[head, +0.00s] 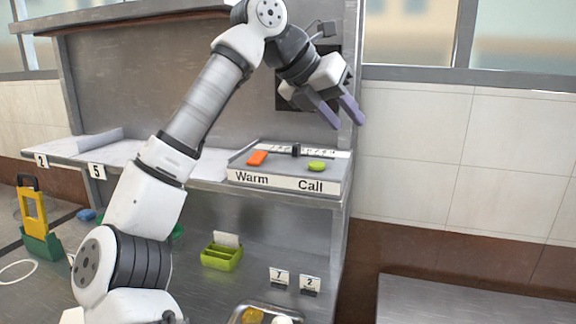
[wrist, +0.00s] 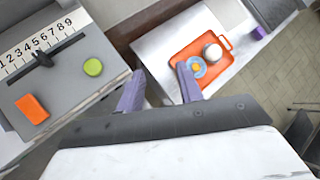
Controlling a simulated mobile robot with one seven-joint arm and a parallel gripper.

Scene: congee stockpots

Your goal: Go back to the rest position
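My gripper (head: 342,114) is raised in the air in the head view, above and to the right of the control box (head: 290,181). Its two purple fingers are apart with nothing between them. They also show apart and empty in the wrist view (wrist: 160,88). The control box is marked Warm and Call and sits on the metal shelf. It has an orange button (head: 257,158), a green button (head: 317,166) and a black slider (head: 296,150) on a numbered scale. My gripper touches none of these.
An orange tray (wrist: 222,67) with a white round vessel (wrist: 213,52) stands on a metal table in the wrist view. Below the shelf are a green divided holder (head: 221,257) and number cards. A yellow and green stand (head: 33,215) is at left. The tiled wall right is bare.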

